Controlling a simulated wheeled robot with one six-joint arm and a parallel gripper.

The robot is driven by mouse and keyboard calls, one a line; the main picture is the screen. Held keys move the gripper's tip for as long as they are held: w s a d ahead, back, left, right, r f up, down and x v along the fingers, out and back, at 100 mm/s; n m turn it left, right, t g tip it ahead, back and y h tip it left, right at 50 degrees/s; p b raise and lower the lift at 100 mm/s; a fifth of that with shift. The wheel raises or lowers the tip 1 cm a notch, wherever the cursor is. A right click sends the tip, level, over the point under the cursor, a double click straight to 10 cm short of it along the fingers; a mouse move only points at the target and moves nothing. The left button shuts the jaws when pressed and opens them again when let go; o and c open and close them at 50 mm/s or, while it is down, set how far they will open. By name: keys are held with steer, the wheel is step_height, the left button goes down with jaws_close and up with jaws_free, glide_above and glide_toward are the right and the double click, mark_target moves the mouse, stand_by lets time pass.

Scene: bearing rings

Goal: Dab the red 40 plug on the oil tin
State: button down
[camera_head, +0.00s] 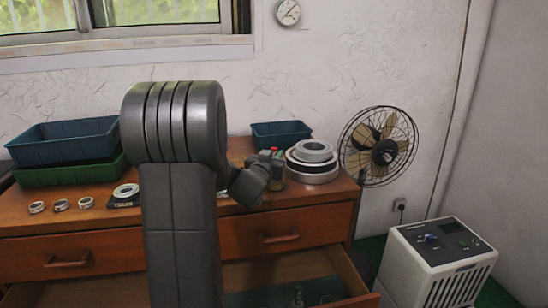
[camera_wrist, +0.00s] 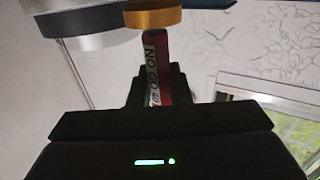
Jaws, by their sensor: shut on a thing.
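My gripper (camera_wrist: 157,90) is shut on the red plug (camera_wrist: 157,60), which carries white "NO GO" lettering and a 40. The plug's far end meets the edge of a round gold-coloured thing (camera_wrist: 153,15) in the wrist view, which looks like the oil tin; I cannot tell whether they touch. In the head view my gripper (camera_head: 262,170) is at the right part of the dresser top, tilted and partly behind my arm. A small red spot, likely the plug (camera_head: 274,150), and a yellowish-green piece of the tin (camera_head: 279,172) show beside it.
Stacked metal rings (camera_head: 312,161) stand close right of my gripper. A blue bin (camera_head: 281,135) is behind. Stacked blue and green bins (camera_head: 66,150) stand at left, with several small rings (camera_head: 60,205) in front. An open drawer (camera_head: 345,268) juts out below; a fan (camera_head: 384,150) is at right.

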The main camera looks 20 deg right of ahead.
steer(key=shift+r+p, duration=2.2)
steer(key=shift+r, duration=0.65)
